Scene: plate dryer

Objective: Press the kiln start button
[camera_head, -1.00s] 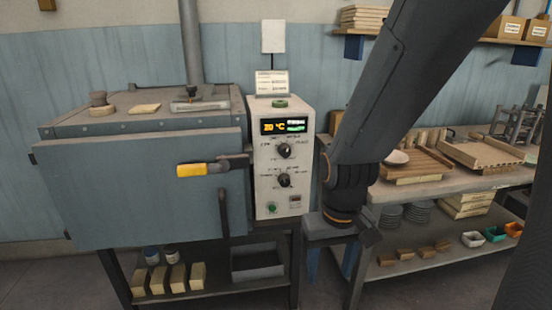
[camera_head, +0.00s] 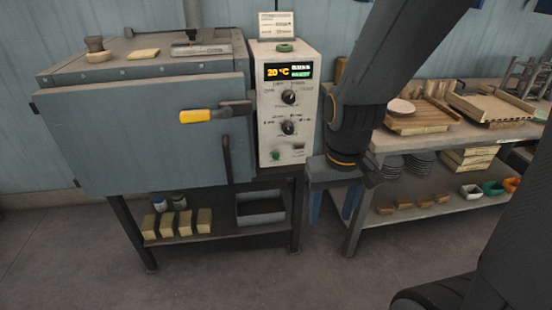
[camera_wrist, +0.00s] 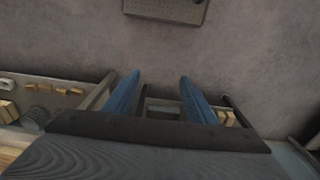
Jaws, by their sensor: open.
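The kiln (camera_head: 140,135) stands at the left with its blue-grey door shut. Its pale control box (camera_head: 265,110) is beside the door, with a lit display (camera_head: 288,71) reading 20 °C and two dark knobs. A small green button (camera_head: 276,155) sits low on the box's front, at the left; its label is too small to read. My gripper (camera_head: 332,212) points down, to the right of the control box and apart from it. Its two blue fingers are spread and empty; they also show in the wrist view (camera_wrist: 160,77). The button does not show in the wrist view.
The kiln door's yellow handle (camera_head: 197,116) sticks out left of the control box. A shelf table (camera_head: 375,143) with trays, stacked plates and small blocks stands close at the right. The floor (camera_head: 270,270) in front is clear.

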